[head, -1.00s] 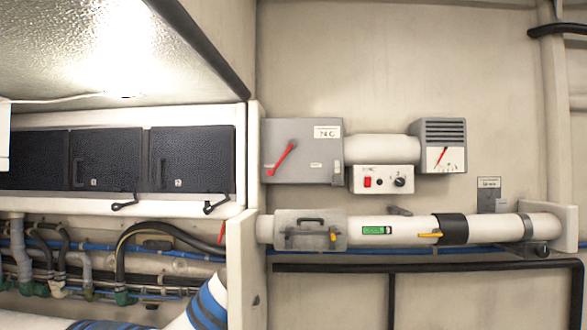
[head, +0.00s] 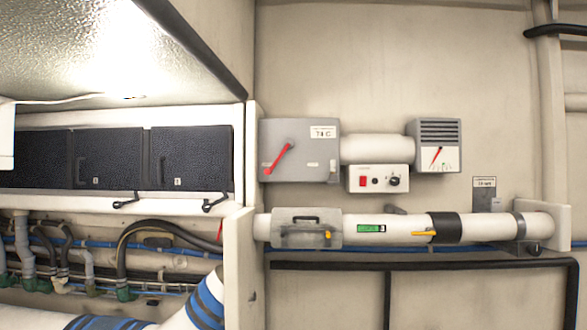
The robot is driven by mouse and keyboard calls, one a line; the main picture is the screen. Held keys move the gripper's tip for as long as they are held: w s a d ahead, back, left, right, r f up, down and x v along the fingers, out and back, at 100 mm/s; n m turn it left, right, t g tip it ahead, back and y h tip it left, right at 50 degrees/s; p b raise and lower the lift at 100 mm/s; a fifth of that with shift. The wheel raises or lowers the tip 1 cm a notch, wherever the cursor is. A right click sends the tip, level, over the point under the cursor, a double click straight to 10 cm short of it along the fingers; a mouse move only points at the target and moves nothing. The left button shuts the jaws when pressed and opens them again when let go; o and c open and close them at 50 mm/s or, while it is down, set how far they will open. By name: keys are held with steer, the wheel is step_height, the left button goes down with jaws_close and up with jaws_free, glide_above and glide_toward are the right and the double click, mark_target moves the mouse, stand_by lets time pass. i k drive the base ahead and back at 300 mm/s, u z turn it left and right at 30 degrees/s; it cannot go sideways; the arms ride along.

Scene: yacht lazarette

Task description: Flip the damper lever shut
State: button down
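No part in view is clearly marked as the damper lever. A red lever (head: 278,159) lies slanted across the front of a grey box (head: 300,135) on the back wall, its upper end to the right. A small yellow-orange lever (head: 424,233) lies about level along the white pipe (head: 480,226), just left of and touching a black collar (head: 446,228). I cannot tell which of the two is the damper's. My gripper is not in view.
A grey hatch (head: 307,228) with a black handle sits on the pipe's left part. A switch box (head: 378,178) and a gauge (head: 438,157) are above. Black lockers (head: 192,159) and hoses fill the left. A black rail (head: 420,266) runs below the pipe.

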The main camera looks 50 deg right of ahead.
mark_target(289, 144)
steer(key=z, duration=0.2)
steer(key=i, duration=1)
